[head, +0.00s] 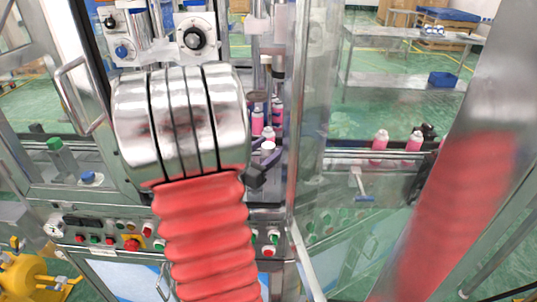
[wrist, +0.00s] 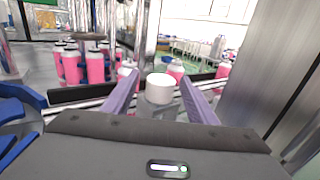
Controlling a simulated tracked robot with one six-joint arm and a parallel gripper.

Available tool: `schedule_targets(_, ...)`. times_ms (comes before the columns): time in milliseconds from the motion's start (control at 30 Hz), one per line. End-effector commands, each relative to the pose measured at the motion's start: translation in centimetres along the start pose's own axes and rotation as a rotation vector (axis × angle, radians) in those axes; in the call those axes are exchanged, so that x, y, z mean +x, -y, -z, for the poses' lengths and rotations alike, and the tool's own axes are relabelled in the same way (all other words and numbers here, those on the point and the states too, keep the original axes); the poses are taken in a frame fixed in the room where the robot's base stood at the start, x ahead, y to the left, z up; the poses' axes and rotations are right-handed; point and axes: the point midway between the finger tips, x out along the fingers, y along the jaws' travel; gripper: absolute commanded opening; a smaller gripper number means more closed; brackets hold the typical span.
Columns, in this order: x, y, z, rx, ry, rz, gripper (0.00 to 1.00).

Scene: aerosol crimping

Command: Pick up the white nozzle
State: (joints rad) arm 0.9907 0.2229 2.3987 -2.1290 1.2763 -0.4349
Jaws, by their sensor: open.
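The white nozzle (wrist: 160,88) is a short, pale round piece in the middle of the wrist view. It stands between the two purple fingers of my gripper (wrist: 158,84), which are spread apart with a gap on each side of it. A small white top, likely the same nozzle (head: 267,147), shows in the head view just beyond my gripper (head: 268,161). My arm's metal wrist and red sleeve hide much of the machine there. What lies under the nozzle is partly hidden by my gripper.
Several pink cans (wrist: 95,67) stand behind and left of the fingers. More pink cans (head: 380,141) stand on a conveyor at right. A metal frame post (head: 305,110) rises right of my gripper. A button panel (head: 110,236) is below left.

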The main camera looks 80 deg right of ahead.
Motion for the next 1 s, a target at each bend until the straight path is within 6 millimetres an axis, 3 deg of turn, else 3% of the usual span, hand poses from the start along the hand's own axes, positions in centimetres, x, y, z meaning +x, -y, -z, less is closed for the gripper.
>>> schedule_targets(233, -0.02, 0.01, 0.0, 0.0, 0.0, 0.0, 0.53)
schedule_targets(900, 0.02, 0.09, 0.0, 0.0, 0.0, 0.002, 0.05)
schedule_targets(1000, 0.02, 0.09, -0.03, 0.0, 0.001, 0.002, 0.04)
